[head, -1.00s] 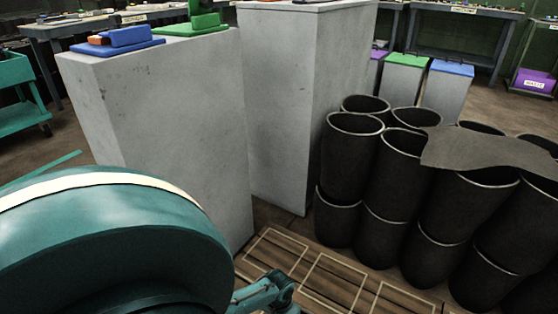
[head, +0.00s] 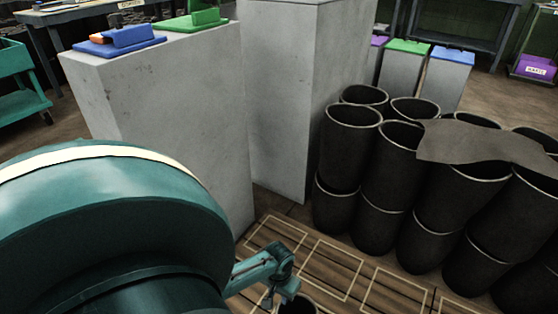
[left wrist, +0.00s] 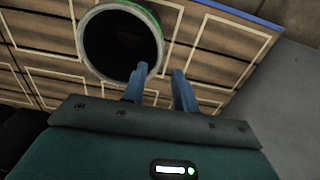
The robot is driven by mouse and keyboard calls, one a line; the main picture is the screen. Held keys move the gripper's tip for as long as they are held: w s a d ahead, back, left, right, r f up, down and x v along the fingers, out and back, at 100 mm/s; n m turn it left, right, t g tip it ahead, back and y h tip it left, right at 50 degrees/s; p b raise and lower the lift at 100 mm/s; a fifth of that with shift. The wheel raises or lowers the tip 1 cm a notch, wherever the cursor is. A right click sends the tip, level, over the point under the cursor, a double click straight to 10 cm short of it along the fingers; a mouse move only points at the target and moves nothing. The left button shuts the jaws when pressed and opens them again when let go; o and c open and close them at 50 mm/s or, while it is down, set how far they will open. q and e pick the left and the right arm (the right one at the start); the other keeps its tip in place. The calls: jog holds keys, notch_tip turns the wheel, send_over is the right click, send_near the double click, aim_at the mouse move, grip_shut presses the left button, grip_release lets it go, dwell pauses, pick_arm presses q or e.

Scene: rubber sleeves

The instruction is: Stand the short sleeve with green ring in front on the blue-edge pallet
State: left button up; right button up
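The sleeve with a green ring (left wrist: 146,10) shows in the left wrist view as a dark round opening with a pale rim, seen from above over the pallet. Only a bit of a dark sleeve rim (head: 298,298) shows at the bottom edge of the head view. The pallet has wooden slats with pale outlined rectangles (head: 327,268) and a blue edge (left wrist: 238,11). My left gripper (left wrist: 160,72) has its two blue fingers apart at the sleeve's near right rim. One finger overlaps the rim and the other is outside; contact is unclear. My right gripper is not in view.
Black sleeves (head: 345,140) stand stacked in two layers at the right, with a grey sheet (head: 480,143) over some. Tall grey blocks (head: 165,130) rise behind the pallet. Bare outlined slats lie between the blocks and the stacks.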

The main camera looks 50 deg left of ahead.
pick_arm(q)
notch_tip(320, 180, up, 5)
jog(key=shift+r+p, duration=0.1)
jog(key=shift+p, duration=0.85)
